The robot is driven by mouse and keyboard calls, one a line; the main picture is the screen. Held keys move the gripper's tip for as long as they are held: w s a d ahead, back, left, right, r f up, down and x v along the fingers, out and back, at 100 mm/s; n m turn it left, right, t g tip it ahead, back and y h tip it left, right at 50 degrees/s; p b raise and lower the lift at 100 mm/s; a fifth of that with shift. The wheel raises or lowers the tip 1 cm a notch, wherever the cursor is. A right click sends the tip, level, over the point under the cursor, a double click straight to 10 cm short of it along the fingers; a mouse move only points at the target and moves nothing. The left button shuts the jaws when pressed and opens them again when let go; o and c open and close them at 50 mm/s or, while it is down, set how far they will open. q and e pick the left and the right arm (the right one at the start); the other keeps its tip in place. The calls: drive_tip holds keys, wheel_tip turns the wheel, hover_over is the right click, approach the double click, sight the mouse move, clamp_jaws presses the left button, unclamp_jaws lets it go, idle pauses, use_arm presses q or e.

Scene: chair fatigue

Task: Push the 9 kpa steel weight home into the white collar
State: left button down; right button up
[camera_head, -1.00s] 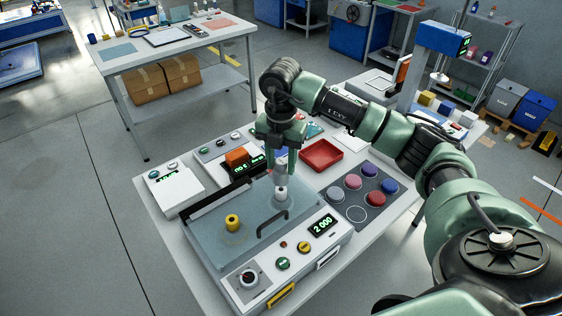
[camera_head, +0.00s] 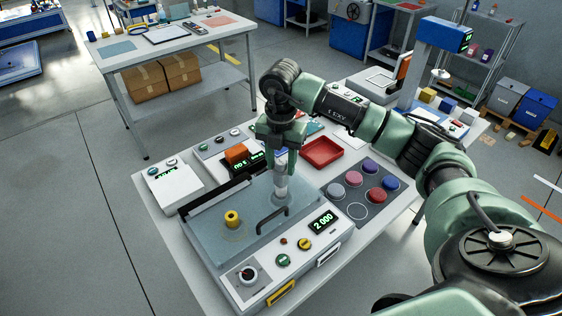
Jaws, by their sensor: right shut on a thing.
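My right gripper (camera_head: 281,158) points down over the clear-lidded test machine (camera_head: 205,215) and is shut on the steel weight (camera_head: 281,183). The weight is a small grey upright cylinder below the fingertips. Its lower end is at the white collar's place on the right part of the machine's top. The collar is hard to make out from the weight, so I cannot tell how deep the weight sits. My left gripper is out of view.
A yellow collar (camera_head: 232,219) stands on the machine's left part. A dark handle (camera_head: 270,221) rises just in front of the weight. A display reading 2.000 (camera_head: 323,222) is on the front. A grey mat (camera_head: 366,190) with several coloured discs and a red tray (camera_head: 321,153) lie to the right.

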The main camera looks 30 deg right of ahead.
drive_tip(key=shift+f+b, duration=0.55)
drive_tip(key=shift+f, duration=0.2)
drive_tip(key=o, duration=1.4)
drive_tip(key=shift+c, duration=0.2)
drive_tip(key=shift+s, duration=0.1)
drive_tip(key=shift+r, duration=0.4)
wheel_tip(320, 180, up, 7)
drive_tip(key=shift+b, duration=1.15)
